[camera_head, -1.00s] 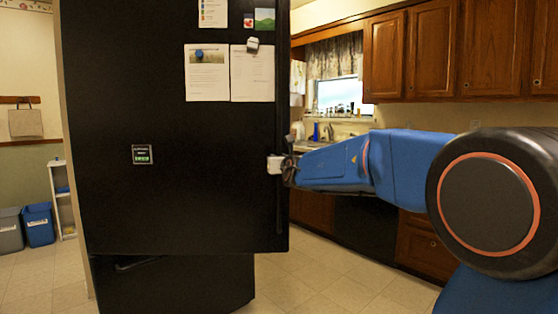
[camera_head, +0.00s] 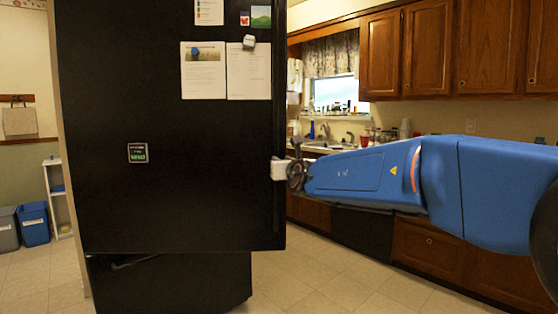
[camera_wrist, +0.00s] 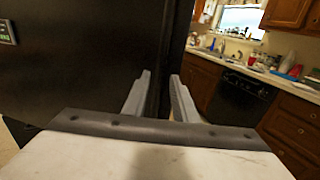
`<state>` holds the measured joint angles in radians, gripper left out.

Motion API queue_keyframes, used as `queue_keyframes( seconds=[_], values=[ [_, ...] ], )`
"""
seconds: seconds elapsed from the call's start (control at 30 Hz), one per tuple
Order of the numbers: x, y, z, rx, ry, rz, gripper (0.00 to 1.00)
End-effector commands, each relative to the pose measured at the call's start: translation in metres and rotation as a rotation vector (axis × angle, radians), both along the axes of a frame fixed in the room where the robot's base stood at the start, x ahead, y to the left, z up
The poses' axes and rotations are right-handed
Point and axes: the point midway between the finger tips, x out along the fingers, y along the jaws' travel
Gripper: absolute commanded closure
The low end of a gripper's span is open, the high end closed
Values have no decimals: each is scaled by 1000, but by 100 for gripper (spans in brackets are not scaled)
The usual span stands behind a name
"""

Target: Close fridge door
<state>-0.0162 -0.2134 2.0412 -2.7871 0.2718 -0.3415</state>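The fridge door (camera_head: 180,205) is a large black panel filling the left half of the head view, with papers and magnets on its front. Its bottom edge overhangs the darker lower fridge part (camera_head: 185,285) at an angle. My gripper (camera_head: 280,170) is at the door's right edge, at mid height, by a dark vertical handle strip (camera_head: 279,215). In the wrist view the two grey fingers (camera_wrist: 160,98) stand apart, with the door's dark edge running between them. Whether they press on it is hidden. The fridge door (camera_wrist: 80,60) also fills the left of the wrist view.
Wooden lower cabinets (camera_head: 430,250) and a black dishwasher (camera_head: 362,232) stand right of the door, under a sink counter with clutter. Blue and grey bins (camera_head: 34,224) and a white shelf (camera_head: 58,197) are at far left. Tiled floor (camera_head: 310,285) is clear in front.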

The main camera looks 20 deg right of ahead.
Motion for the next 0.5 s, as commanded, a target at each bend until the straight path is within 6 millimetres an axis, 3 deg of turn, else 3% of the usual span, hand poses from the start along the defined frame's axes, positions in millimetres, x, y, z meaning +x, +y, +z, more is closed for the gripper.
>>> queue_keyframes(
  seconds=[0.3,0.5],
  values=[
    [-52,4,1,1,-3,0,75],
    [-72,6,1,0,-1,1,75]
  ],
)
